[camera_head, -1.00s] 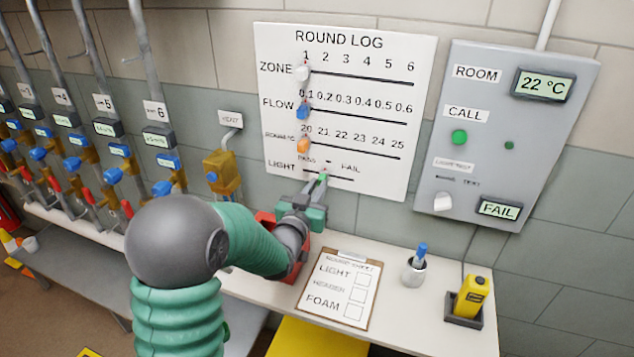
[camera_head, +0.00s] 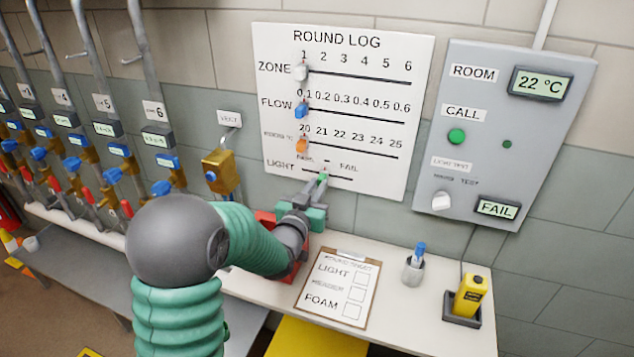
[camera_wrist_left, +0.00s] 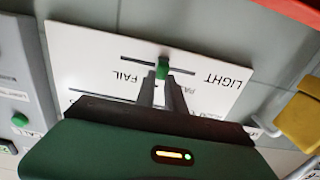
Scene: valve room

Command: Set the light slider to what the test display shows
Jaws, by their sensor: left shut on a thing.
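The ROUND LOG board (camera_head: 425,60) hangs on the wall. Its bottom row, LIGHT, has a short slot with PASS at the left, a dash in the middle and FAIL at the right. The green light slider knob (camera_head: 323,177) stands near the middle, under the dash. My left gripper (camera_head: 320,185) is shut on this knob. The wrist view shows the knob (camera_wrist_left: 163,68) between the fingertips, with the board upside down. The test display (camera_head: 498,209) on the grey panel reads FAIL. My right gripper is not in view.
Above are the white ZONE (camera_head: 301,72), blue FLOW (camera_head: 301,109) and orange (camera_head: 301,145) knobs. A clipboard (camera_head: 338,288), a pen cup (camera_head: 412,271) and a yellow device (camera_head: 470,295) are on the bench. A white knob (camera_head: 441,200) sits on the panel. Valves line the left wall.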

